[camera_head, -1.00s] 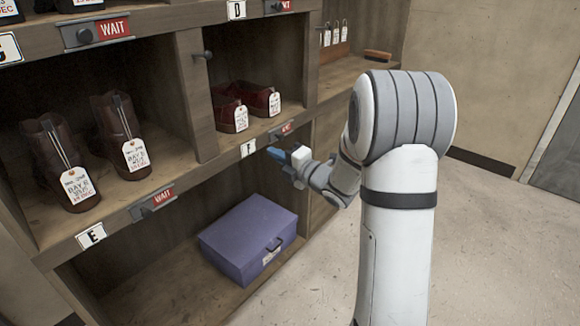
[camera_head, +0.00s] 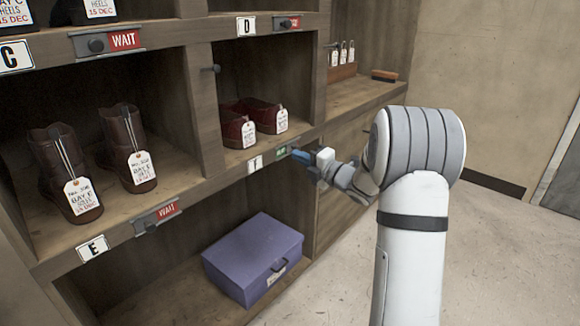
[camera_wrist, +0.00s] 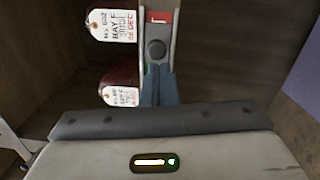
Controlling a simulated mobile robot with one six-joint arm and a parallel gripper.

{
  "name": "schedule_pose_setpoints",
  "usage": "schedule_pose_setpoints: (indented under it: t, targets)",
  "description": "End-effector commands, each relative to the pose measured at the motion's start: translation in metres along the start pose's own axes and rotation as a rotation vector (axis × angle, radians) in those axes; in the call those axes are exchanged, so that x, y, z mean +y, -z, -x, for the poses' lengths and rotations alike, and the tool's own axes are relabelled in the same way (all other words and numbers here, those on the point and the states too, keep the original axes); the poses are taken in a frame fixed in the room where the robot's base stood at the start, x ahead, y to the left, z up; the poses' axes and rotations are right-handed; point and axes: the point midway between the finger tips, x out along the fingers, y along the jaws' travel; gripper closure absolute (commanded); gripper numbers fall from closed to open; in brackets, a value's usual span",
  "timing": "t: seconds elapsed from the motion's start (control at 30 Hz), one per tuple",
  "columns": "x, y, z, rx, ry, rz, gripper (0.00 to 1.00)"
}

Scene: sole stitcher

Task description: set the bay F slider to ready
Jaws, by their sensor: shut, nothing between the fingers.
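The bay F slider is on the shelf's front edge beside the F label (camera_head: 255,163). In the head view a green plate (camera_head: 281,151) shows on it, just left of my gripper (camera_head: 298,156). In the wrist view, the slider's dark round knob (camera_wrist: 156,49) sits in its metal track, with a small red patch beyond it. My gripper's blue fingers (camera_wrist: 160,88) are shut and empty, right at the knob. I cannot tell whether they touch it. The fingers hide part of the track.
Dark red shoes with tags (camera_head: 265,115) stand in the bay above the slider. A purple box (camera_head: 252,258) lies in the lower compartment. The bay E slider (camera_head: 157,215) shows red WAIT, as does the bay C slider (camera_head: 108,43). Open floor lies to the right.

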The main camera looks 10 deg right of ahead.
Motion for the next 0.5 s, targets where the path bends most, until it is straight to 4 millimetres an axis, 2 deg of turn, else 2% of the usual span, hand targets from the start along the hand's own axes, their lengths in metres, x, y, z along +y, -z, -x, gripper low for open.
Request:
schedule_pose_setpoints:
  t: [0.13,0.5]
  targets:
    - [-0.0026,-0.0133,-0.0001,0.0,0.001,0.0,1.0]
    - [-0.0019,-0.0134,0.0002,-0.001,0.0,0.001,1.0]
